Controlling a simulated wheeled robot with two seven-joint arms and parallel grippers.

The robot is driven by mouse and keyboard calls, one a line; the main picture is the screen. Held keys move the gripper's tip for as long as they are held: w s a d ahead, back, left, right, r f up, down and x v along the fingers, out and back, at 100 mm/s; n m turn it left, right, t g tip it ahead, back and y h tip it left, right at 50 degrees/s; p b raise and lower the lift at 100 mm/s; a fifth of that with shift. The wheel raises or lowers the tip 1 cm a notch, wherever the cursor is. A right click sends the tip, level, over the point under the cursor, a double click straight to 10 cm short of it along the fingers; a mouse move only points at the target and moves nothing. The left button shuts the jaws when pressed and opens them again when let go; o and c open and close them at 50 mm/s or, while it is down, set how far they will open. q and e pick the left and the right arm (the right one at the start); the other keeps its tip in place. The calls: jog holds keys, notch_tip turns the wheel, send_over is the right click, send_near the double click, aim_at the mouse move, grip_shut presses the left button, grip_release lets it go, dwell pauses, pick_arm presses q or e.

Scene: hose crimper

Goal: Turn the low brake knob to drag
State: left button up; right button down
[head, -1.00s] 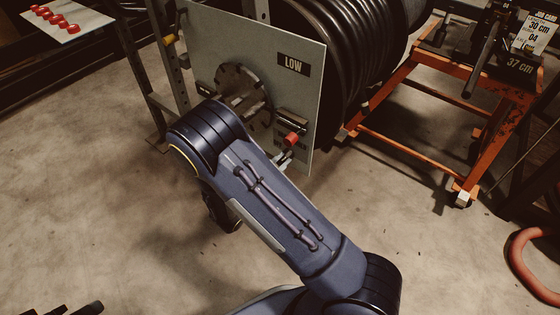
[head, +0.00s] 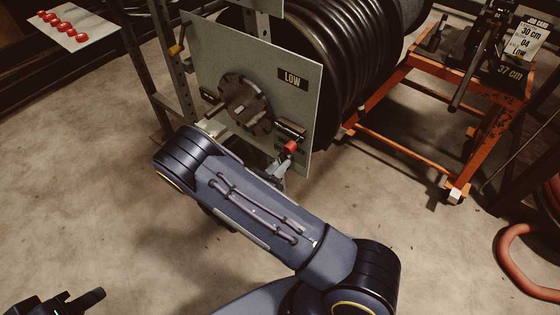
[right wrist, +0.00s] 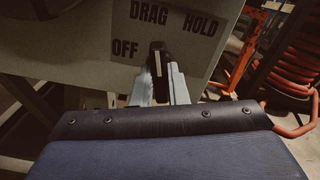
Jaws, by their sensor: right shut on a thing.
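The low brake knob (right wrist: 157,62) is dark with a pale line on its face, in the right wrist view. The line stands near upright, under the word DRAG, with OFF to its left and HOLD up to its right. My right gripper (right wrist: 161,88) is shut on the knob, one pale finger on each side. In the head view my right gripper (head: 278,168) is at the lower right of the grey LOW panel (head: 228,60), small and partly hidden by my arm. My left gripper (head: 65,303) is partly cut off at the lower left; its opening is unclear.
The panel carries a dark slotted disc (head: 245,104) and a red-ended part (head: 290,147). A black hose reel (head: 345,50) stands behind. The floor in front is clear.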

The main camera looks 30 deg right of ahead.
jog(key=shift+n+p, duration=0.5)
jog(key=shift+n, duration=0.6)
jog(key=c, duration=1.4)
grip_release()
jog(key=shift+c, duration=0.2)
jog(key=p+v, duration=0.1)
jog(key=v, duration=0.7)
jog(key=shift+d, duration=0.1)
